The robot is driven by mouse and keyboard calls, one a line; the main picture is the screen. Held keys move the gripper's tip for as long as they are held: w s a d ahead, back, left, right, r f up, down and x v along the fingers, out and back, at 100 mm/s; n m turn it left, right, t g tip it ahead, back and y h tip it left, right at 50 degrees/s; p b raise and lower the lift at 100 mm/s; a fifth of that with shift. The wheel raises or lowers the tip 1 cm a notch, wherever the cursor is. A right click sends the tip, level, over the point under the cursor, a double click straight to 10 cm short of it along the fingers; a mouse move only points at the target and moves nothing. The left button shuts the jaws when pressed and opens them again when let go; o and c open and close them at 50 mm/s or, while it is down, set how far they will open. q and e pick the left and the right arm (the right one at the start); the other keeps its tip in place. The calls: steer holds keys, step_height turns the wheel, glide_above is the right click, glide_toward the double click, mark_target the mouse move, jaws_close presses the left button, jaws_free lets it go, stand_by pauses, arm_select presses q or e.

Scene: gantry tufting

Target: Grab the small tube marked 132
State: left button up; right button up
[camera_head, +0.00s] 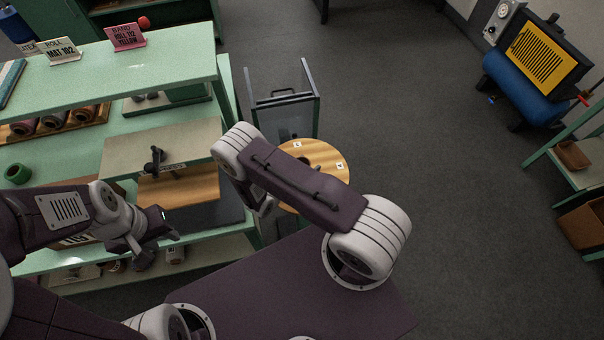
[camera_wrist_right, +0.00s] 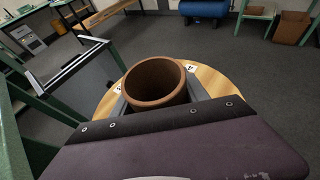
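A brown open-ended tube (camera_wrist_right: 156,84) shows in the right wrist view. My right gripper (camera_wrist_right: 160,98) has a grey finger on each side of it, seemingly pressed against its wall. No number can be read on the tube. Below the tube is a round wooden top (camera_head: 325,158) with small lettered tags. In the head view my forearm hides the right gripper and the tube. My left gripper (camera_head: 160,238) is at the front of the green shelf unit, and its finger gap cannot be made out. Several small tubes (camera_head: 175,254) lie on the lower shelf.
The green shelf unit (camera_head: 150,72) fills the left and holds rolls in a wooden tray (camera_head: 60,125), a green ring (camera_head: 18,173) and sign cards (camera_head: 62,51). A grey-framed cart (camera_head: 284,95) stands behind the round top. Open floor (camera_head: 420,130) lies to the right.

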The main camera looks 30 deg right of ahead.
mark_target(307, 159)
steer(key=shift+c, duration=0.7)
steer(key=shift+r, duration=0.5)
step_height(307, 159, up, 3)
steer(key=shift+f+b, duration=0.1)
steer(key=shift+b, duration=0.3)
steer(key=s+r, duration=0.3)
steer(key=s, duration=0.3)
steer(key=s+a+r+b, duration=0.1)
steer(key=s+r, duration=0.3)
steer(key=s, duration=0.1)
steer(key=shift+s, duration=0.35)
